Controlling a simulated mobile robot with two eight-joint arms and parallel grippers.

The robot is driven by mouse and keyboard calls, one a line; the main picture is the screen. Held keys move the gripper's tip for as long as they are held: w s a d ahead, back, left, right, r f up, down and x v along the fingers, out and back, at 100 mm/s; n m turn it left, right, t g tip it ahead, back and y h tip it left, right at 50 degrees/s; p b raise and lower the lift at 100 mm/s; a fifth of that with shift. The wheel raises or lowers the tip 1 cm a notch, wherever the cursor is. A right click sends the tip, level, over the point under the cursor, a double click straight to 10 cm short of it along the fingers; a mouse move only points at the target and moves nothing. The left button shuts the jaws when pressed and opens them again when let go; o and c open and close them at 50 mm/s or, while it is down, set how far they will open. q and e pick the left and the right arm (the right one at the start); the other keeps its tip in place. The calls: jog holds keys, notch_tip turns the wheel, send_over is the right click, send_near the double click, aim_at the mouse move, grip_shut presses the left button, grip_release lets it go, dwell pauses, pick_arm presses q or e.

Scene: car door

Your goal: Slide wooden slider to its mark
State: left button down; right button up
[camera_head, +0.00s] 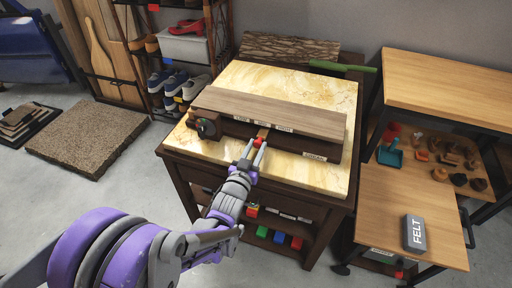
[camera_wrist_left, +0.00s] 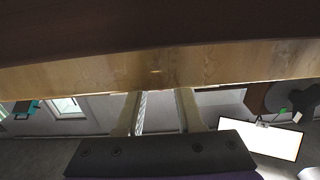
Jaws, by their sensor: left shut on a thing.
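The slider unit is a long brown wooden board (camera_head: 270,112) on the marble-topped cabinet (camera_head: 335,95). A small wooden slider (camera_head: 263,132) shows at its front, with a red knob (camera_head: 258,141) at its near end. My left gripper (camera_head: 255,146) reaches up from the front and is shut on the slider's red end. My right gripper is out of view.
A dark block with a round dial (camera_head: 208,126) sits at the unit's left end. A green-handled tool (camera_head: 342,66) lies behind. A wooden side table with a grey FELT block (camera_head: 415,233) stands right. A shoe rack (camera_head: 178,75) stands back left. Marble right of the unit is clear.

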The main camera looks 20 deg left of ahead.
pick_arm(q)
jog(key=shift+a, duration=0.1)
jog(key=c, duration=0.5)
grip_release()
jog(key=shift+c, duration=0.2)
jog(key=s+p, duration=0.1)
jog(key=s, duration=1)
jog(key=shift+d, duration=0.4)
